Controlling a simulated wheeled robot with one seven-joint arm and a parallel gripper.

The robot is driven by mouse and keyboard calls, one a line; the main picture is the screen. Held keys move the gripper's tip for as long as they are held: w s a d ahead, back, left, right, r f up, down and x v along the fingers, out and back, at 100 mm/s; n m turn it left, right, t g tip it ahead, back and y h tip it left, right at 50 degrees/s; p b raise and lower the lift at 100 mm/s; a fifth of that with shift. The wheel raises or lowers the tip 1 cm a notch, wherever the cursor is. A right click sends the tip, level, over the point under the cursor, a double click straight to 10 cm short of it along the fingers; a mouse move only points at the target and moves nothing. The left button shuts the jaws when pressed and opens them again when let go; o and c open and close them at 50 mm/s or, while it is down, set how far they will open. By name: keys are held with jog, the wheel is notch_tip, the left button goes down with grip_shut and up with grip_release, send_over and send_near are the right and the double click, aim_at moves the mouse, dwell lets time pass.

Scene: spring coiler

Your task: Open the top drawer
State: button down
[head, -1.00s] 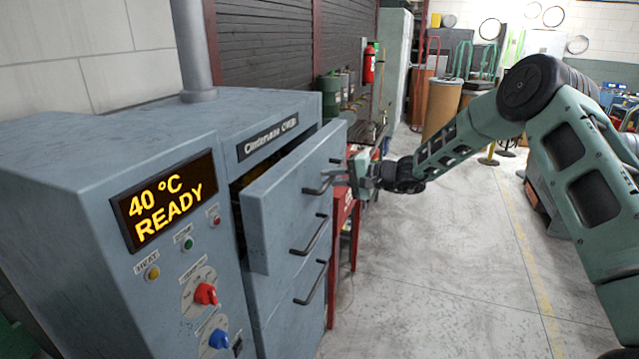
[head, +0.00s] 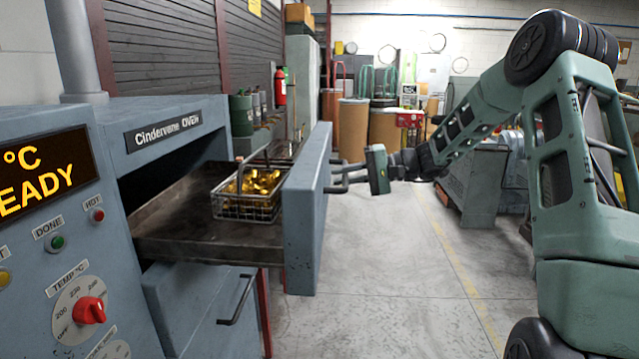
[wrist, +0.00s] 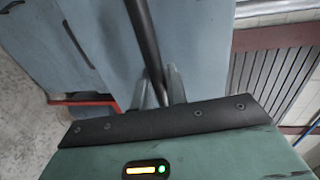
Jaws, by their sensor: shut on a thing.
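The top drawer (head: 305,220) of the grey-blue oven (head: 150,112) is pulled well out in the head view, with its dark tray floor (head: 175,222) showing. A wire basket (head: 245,207) with gold-coloured pieces sits inside it. My gripper (head: 352,175) is at the drawer's front, shut on the dark bar handle (head: 338,162). In the wrist view the handle (wrist: 146,45) runs between my two fingers (wrist: 158,88). The fingertips are small and partly hidden in the head view.
A lower drawer with its handle (head: 238,300) is below the top drawer. The oven's control panel (head: 55,240) is at the left. A fire extinguisher (head: 280,86) and brown drums (head: 353,125) stand behind. Open concrete floor (head: 400,270) lies right of the drawer.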

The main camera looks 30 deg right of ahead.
jog(key=shift+f+v, duration=0.15)
jog(key=shift+v, duration=0.5)
jog(key=shift+f+v, duration=0.15)
jog(key=shift+v, duration=0.55)
jog(key=c, duration=1.5)
grip_release()
jog(key=shift+d, duration=0.1)
jog(key=b+v, duration=0.4)
jog(key=v, duration=1.3)
jog(key=shift+s+d, duration=0.1)
